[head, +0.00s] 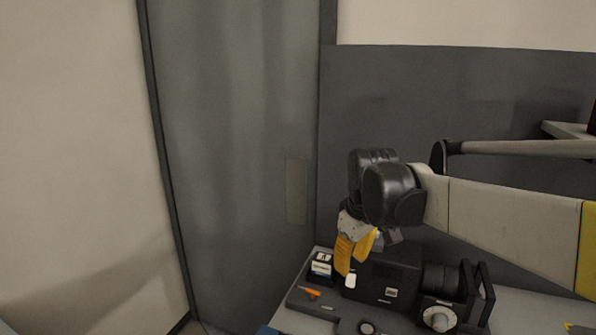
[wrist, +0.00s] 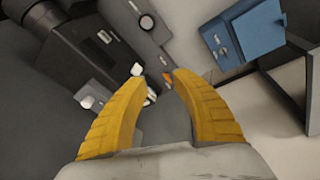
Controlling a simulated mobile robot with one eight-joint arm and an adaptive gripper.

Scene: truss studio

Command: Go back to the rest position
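My arm reaches in from the right in the head view and bends down at the wrist. My gripper (head: 353,260) has two yellow fingers and hangs just above the left part of the bench (head: 530,308). In the wrist view my gripper (wrist: 160,73) has its fingertips apart with a clear gap, and nothing is held between them.
A small black box with white labels (head: 321,266) and an orange-handled tool (head: 309,292) lie left of my gripper. A white knob (head: 439,318) sits at the front. A blue box (wrist: 230,40) shows in the wrist view. A grey panel (head: 500,110) stands behind the bench.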

